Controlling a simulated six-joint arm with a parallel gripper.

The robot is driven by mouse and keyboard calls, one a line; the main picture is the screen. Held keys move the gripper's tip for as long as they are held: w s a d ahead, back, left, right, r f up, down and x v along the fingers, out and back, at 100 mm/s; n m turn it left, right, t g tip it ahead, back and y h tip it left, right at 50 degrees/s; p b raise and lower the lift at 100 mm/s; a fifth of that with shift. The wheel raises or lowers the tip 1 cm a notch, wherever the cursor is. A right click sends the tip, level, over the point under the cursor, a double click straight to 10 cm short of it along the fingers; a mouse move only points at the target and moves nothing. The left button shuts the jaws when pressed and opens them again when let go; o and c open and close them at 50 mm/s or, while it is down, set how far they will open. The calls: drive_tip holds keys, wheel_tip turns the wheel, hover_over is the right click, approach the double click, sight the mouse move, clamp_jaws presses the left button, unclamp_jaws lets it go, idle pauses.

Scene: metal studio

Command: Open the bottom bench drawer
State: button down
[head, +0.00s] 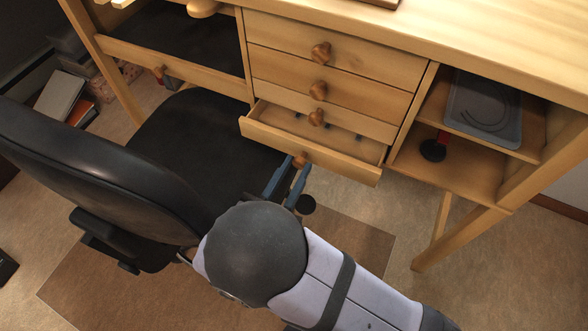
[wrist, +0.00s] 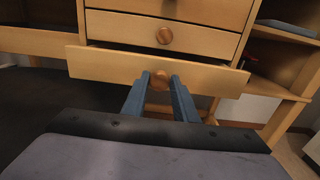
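The wooden bench (head: 470,38) has a stack of several drawers with round wooden knobs. The bottom drawer (head: 325,150) is pulled partly out in the head view, and its inside shows, with small dark spots at the back. Its front also shows in the wrist view (wrist: 110,64). My gripper (head: 290,168) is at the bottom drawer's knob (head: 300,160). In the wrist view, the blue fingers (wrist: 161,82) stand on either side of the knob (wrist: 160,79), close around it. Whether both fingers touch the knob is hard to tell.
A black office chair (head: 190,135) stands close to the left of the drawer and my arm. Right of the drawers, open shelves hold a grey tray (head: 485,108) and a red-and-black item (head: 436,146). A bench leg (head: 445,235) stands at the right. Floor in front is partly clear.

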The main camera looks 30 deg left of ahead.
drive_tip(key=s+p, duration=0.2)
drive_tip(key=s, duration=0.7)
drive_tip(key=c, duration=1.4)
unclamp_jaws()
drive_tip(key=shift+c, duration=0.2)
drive_tip(key=shift+w, duration=0.1)
drive_tip(key=shift+w, duration=0.1)
